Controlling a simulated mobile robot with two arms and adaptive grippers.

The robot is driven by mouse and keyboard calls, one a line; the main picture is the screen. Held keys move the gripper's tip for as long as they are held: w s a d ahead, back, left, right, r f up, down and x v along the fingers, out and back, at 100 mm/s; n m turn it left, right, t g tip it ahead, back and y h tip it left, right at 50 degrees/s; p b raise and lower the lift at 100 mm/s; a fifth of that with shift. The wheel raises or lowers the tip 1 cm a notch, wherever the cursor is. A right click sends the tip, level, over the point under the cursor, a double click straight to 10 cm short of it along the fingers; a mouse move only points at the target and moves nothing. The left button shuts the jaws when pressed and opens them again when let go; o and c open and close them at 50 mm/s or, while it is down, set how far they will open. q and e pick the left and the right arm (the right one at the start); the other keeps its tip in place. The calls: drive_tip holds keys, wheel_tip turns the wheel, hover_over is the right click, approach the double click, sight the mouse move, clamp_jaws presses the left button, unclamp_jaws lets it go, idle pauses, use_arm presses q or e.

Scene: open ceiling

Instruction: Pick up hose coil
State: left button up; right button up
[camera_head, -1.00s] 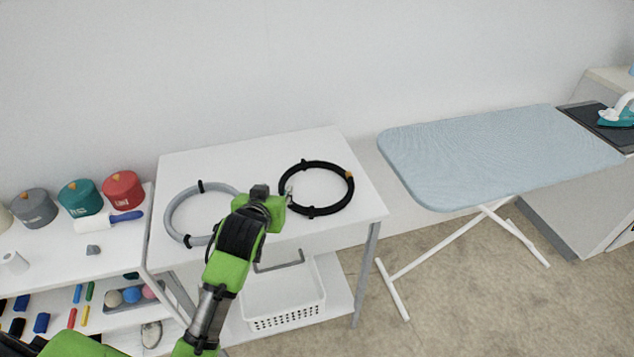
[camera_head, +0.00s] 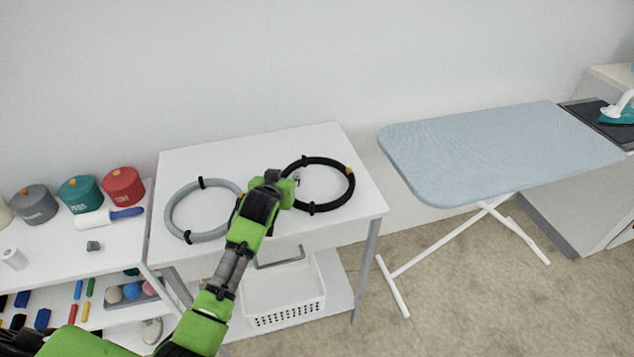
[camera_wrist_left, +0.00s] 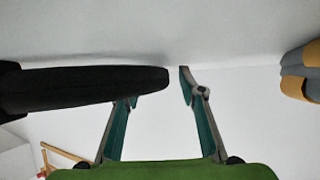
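Two hose coils lie flat on the white table (camera_head: 345,142): a grey coil (camera_head: 168,212) on the left and a black coil (camera_head: 350,196) on the right, each with dark ties. The black coil also has an orange band. My left gripper (camera_head: 297,180) is at the black coil's left edge. In the left wrist view its two fingers (camera_wrist_left: 158,105) are apart. A black hose section (camera_wrist_left: 80,90) covers one fingertip, and its rounded end reaches between the fingers without visible clamping. A grey hose part with orange (camera_wrist_left: 302,75) shows at the right. My right gripper is not in view.
A white basket (camera_head: 285,300) sits on the shelf below. Left is a shelf unit with grey, teal and red canisters (camera_head: 123,187) and a lint roller (camera_head: 108,217). A blue ironing board (camera_head: 490,150) stands on the right. Bare table lies behind the coils.

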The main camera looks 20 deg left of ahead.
use_arm(q)
clamp_jaws()
drive_tip(key=shift+r, duration=0.15)
